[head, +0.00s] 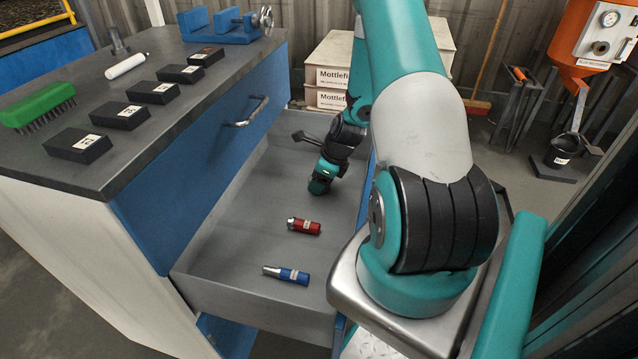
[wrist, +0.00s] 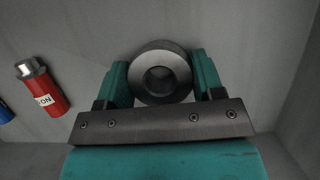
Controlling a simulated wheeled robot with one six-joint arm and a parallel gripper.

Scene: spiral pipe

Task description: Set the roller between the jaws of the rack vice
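The blue rack vice (head: 232,36) stands at the back of the dark cabinet top in the head view. Its two upright blue jaws stand apart with a gap between them. My gripper (head: 319,187) reaches down into the open drawer. In the wrist view, the roller (wrist: 179,88) is a grey metal cylinder with a central hole, seen end-on. The two teal fingers of my gripper (wrist: 161,82) lie on either side of it, very close or touching. Whether they press on it cannot be told. The roller is not made out in the head view.
A red cylinder (head: 304,226) and a blue cylinder (head: 287,275) lie in the drawer (head: 235,240). Labelled black blocks (head: 121,116), a green brush (head: 36,105) and a white marker (head: 126,66) lie on the cabinet top. A blue drawer front (head: 205,150) stands beside the open drawer.

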